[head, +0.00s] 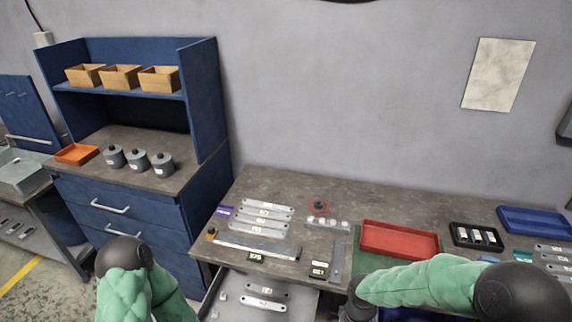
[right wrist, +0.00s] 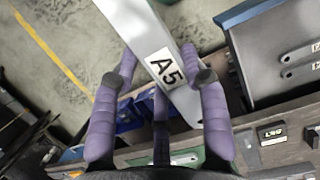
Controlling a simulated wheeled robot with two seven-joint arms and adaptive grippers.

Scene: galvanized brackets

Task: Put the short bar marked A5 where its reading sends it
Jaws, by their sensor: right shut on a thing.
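The short bar marked A5 (right wrist: 157,50) is a flat pale metal plate with a white label, seen in the right wrist view. My right gripper (right wrist: 160,82) is shut on it, with purple fingers on both sides near the label. The bar is held up, over the area in front of the bench. In the head view my right forearm crosses the bench's front right, and the held bar cannot be made out. My left arm shows at the bottom left, but its gripper is not visible. A long measuring tool with a dark display (head: 256,256) lies at the bench's front left.
On the bench (head: 345,195) are several marked bars (head: 262,214), a red tray (head: 399,239), a black tray (head: 476,237) and a blue tray (head: 536,222). An open drawer (head: 232,309) holds marked bars below the front edge. A blue cabinet (head: 205,100) stands left.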

